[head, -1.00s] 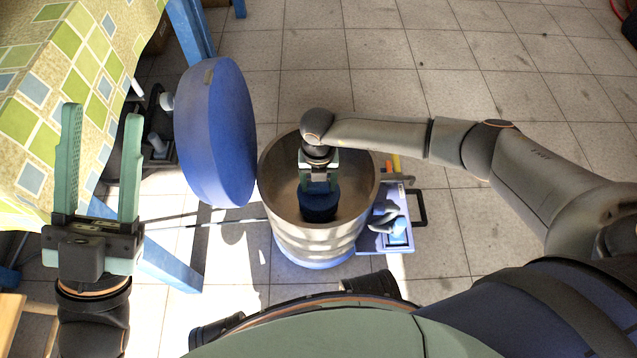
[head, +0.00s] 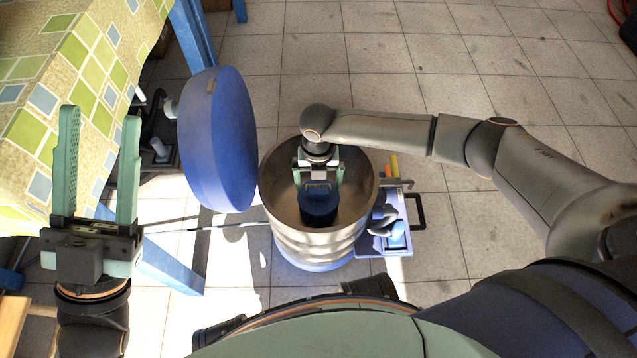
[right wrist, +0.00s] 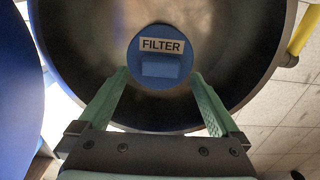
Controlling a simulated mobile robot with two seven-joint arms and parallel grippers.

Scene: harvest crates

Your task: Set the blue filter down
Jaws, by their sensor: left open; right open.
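The blue filter (head: 318,206) is inside the grey metal drum (head: 270,190). In the right wrist view the filter (right wrist: 160,74) is round, with a FILTER label and a raised block on top, in the drum's dark interior (right wrist: 90,60). My right gripper (head: 319,184) reaches down into the drum above the filter. In the right wrist view its green fingers (right wrist: 160,82) are spread apart on either side of the filter's lower part, with gaps to the raised block. My left gripper (head: 98,125) is open and empty, left of the drum beside the table. What lies under the filter is hidden.
A large blue round lid (head: 218,140) stands open at the drum's left. A table with a checkered cloth (head: 60,110) is at the left. A blue tray with tools (head: 398,240) is at the drum's right. The tiled floor (head: 480,90) behind is clear.

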